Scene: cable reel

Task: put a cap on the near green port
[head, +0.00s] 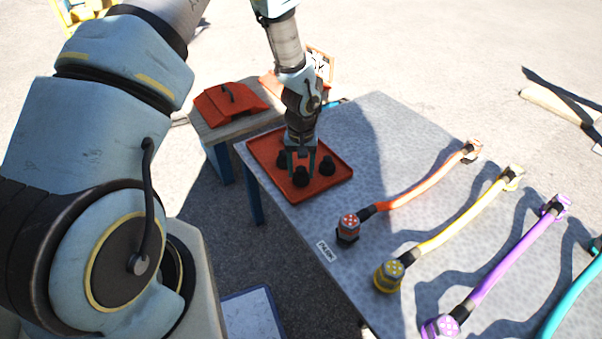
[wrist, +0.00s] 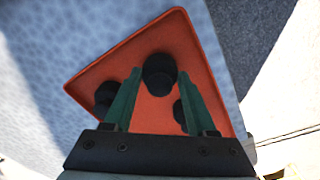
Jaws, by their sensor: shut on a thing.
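My gripper (head: 301,168) points down over the red tray (head: 262,150) at the table's left end. It is shut on a black cap (head: 301,178), which also shows between the two green fingers in the wrist view (wrist: 158,72). The cap is at the tray; I cannot tell whether it touches the tray floor. Two other black caps stand in the tray, one to the right (head: 327,166) and one to the left, partly behind the gripper (head: 281,159). A teal cable (head: 572,291) runs off the right edge; no near green port is visible.
Orange (head: 425,188), yellow (head: 460,222) and purple (head: 502,265) cables lie across the grey table (head: 375,130), with connectors at their ends. A small label (head: 326,251) is at the front edge. A red lidded box (head: 228,104) stands on a side table behind.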

